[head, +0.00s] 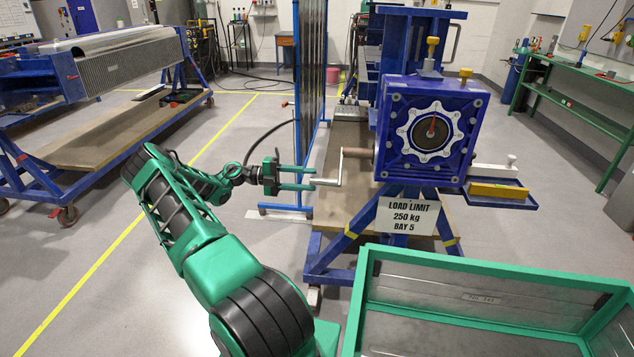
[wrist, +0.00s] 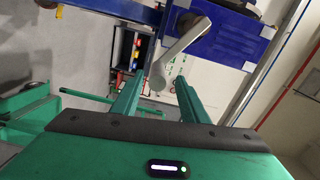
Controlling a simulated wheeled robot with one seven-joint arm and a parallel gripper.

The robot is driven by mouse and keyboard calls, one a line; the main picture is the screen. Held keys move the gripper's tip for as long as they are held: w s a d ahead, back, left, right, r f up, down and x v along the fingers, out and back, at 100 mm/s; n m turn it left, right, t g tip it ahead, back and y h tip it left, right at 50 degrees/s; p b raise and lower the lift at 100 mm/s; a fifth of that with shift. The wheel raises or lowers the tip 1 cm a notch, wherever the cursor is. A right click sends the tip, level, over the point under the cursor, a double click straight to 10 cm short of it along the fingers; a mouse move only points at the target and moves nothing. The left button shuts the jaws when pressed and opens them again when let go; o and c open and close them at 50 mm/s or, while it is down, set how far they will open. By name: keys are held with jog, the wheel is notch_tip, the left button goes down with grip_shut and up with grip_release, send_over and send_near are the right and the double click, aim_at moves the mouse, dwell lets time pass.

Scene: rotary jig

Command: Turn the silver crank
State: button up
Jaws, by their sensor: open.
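The silver crank (head: 341,166) sticks out of the left side of a blue jig box (head: 398,165), with its grip end pointing left toward my gripper (head: 312,178). My gripper is open, one green finger above and one below the level of the crank's grip end. In the wrist view the silver crank (wrist: 183,52) slants down from the blue box, and its end lies between the two fingertips of my gripper (wrist: 158,84). I cannot tell whether the fingers touch it. Nothing is clamped.
A blue stand with a load limit sign (head: 407,216) carries the box. A dark mesh screen (head: 311,80) stands just behind my gripper. A green-rimmed tray (head: 480,265) is in front at right. A blue cart (head: 110,140) stands left; the floor between is clear.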

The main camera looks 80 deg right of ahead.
jog(key=shift+w+a, duration=0.1)
jog(key=shift+w, duration=1)
jog(key=shift+w, duration=0.1)
